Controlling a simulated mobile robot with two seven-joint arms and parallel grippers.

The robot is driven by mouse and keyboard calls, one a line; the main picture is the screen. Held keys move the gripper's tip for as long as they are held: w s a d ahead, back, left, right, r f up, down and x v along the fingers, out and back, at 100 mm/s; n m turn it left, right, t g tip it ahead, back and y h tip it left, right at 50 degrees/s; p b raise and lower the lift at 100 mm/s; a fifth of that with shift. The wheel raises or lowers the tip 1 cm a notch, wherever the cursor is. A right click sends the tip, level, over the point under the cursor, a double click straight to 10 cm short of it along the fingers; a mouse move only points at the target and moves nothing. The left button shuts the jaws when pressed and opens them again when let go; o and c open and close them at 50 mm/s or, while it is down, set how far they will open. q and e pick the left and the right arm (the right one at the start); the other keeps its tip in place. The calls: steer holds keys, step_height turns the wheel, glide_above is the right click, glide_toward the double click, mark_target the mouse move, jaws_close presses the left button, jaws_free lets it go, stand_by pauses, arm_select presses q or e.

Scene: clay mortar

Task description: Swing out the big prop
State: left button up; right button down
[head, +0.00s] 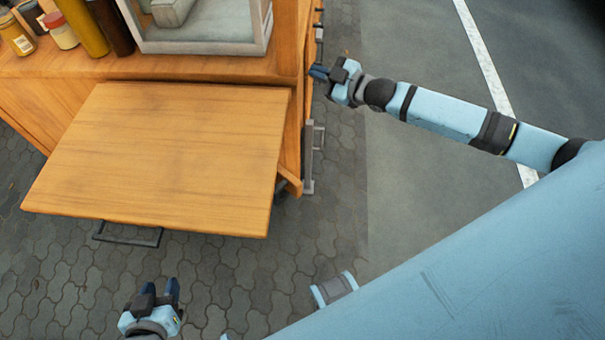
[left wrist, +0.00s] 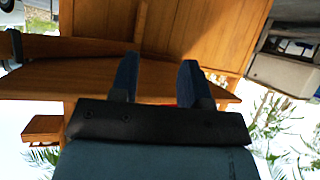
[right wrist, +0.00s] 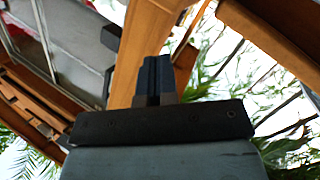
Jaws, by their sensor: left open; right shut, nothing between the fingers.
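I cannot pick out the big prop with certainty. A short wooden piece (head: 289,181) juts out under the right edge of the flat wooden flap (head: 175,150) in the head view; most of what is beneath the flap is hidden. My left gripper (head: 160,290) is open and empty in front of the flap's near edge. In the left wrist view its fingers (left wrist: 158,75) stand apart before wooden boards (left wrist: 205,35). My right gripper (head: 317,72) is shut and empty beside the cart's right corner. In the right wrist view its closed fingers (right wrist: 156,75) overlap a wooden post (right wrist: 143,40).
The wooden cart's counter (head: 150,66) carries jars, bottles and a glass-sided case (head: 200,45). A grey metal bar (head: 309,160) stands at the cart's right side. A dark metal frame (head: 128,238) shows below the flap. The paving in front is clear.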

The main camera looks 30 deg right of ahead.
steer(key=s+f+n+g+y+b, duration=0.2)
steer(key=s+f+n+g+y, duration=0.4)
steer(key=n+g, duration=0.55)
steer(key=s+f+n+g+y+b, duration=0.15)
steer(key=s+f+n+g, duration=0.25)
steer(key=s+n+g, duration=0.75)
arm_select(q)
steer(key=shift+d+f+t, duration=0.25)
steer(key=shift+f+t, duration=0.05)
arm_select(e)
steer(key=a+n+t, duration=0.2)
steer(key=a+n, duration=0.1)
steer(key=a, duration=1)
steer(key=shift+s+a+n, duration=0.2)
steer(key=shift+s+n, duration=0.1)
steer(key=shift+n, duration=0.1)
steer(key=shift+a+r, duration=0.1)
